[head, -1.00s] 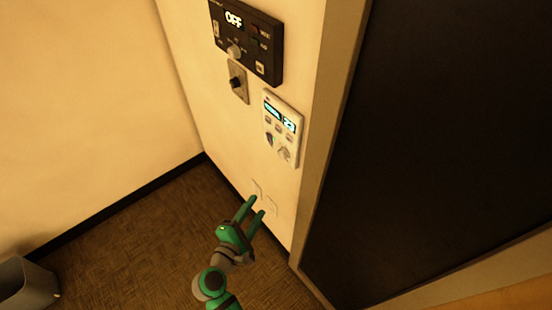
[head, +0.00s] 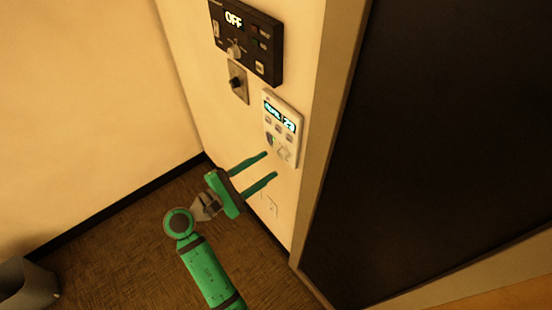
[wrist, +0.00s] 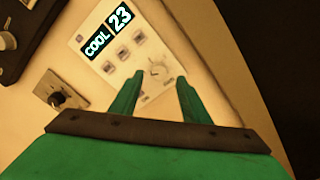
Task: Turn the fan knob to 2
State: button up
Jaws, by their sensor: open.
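A white wall controller (head: 294,110) with a lit display has a small round knob (head: 284,153) low on its face. In the wrist view the controller (wrist: 78,43) reads COOL 23, and the pale knob (wrist: 158,72) shows just beyond and between my fingertips. Marks around the knob are too small to read, so I cannot tell its setting. My gripper (head: 271,164) is open and empty, its fingers pointing at the controller's lower part. In the wrist view my gripper (wrist: 160,78) has the knob between its fingers in the picture; I see no clear contact.
A black panel (head: 270,48) reading OFF, with its own knob, is higher on the wall. A metal plate with a dark knob (head: 236,83) sits below it. A pale wall plate (head: 271,207) is lower down. A door frame (head: 323,110) stands close on the right.

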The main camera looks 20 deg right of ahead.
aim_at(281, 156)
jog(key=shift+x, duration=2.55)
jog(key=c, duration=1.1)
